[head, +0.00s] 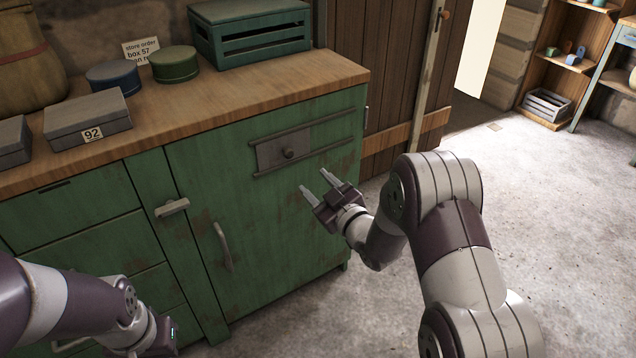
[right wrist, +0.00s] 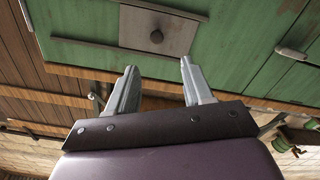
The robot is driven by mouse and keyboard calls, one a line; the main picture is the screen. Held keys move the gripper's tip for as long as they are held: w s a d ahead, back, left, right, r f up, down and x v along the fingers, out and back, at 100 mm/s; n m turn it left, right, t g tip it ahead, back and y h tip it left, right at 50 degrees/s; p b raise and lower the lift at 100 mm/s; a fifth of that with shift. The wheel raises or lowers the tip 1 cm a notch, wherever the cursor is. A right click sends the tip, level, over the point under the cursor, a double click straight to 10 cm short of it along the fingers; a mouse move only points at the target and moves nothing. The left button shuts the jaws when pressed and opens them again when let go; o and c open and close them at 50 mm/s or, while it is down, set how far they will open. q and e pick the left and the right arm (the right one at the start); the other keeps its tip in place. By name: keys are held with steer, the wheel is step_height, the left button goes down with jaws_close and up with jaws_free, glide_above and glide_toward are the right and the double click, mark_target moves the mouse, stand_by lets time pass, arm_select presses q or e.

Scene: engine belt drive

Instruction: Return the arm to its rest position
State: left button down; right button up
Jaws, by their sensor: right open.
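My right gripper (head: 321,187) is open and empty in front of the green cabinet (head: 215,165), a little below a grey sliding plate with a round knob (head: 284,150). In the right wrist view its two fingers (right wrist: 158,78) stand apart with nothing between them, and the plate with its knob (right wrist: 157,36) shows beyond them. My left arm (head: 75,305) comes in at the lower left. Its wrist end (head: 155,335) is low before the cabinet drawers, and its fingers cannot be made out.
The wooden cabinet top (head: 200,110) holds a grey box marked 92 (head: 88,118), a blue tin (head: 113,76), a green tin (head: 175,64) and a green slatted crate (head: 250,35). A cabinet handle (head: 223,246) sticks out below. Open concrete floor (head: 560,220) lies to the right.

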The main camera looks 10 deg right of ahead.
stand_by(0.3)
steer(key=s+d+f+m+g+h, duration=0.45)
steer(key=s+f+g, duration=0.25)
steer(key=f, duration=0.5)
steer(key=s+r+m+g+h, duration=0.3)
steer(key=s+g, duration=0.6)
steer(key=s, duration=1.2)
step_height(320, 180, up, 34)
steer(key=a+y+p, duration=0.1)
steer(key=p, duration=3)
steer(key=shift+s+r+m, duration=0.15)
steer(key=shift+s+m, duration=0.1)
steer(key=shift+m, duration=0.2)
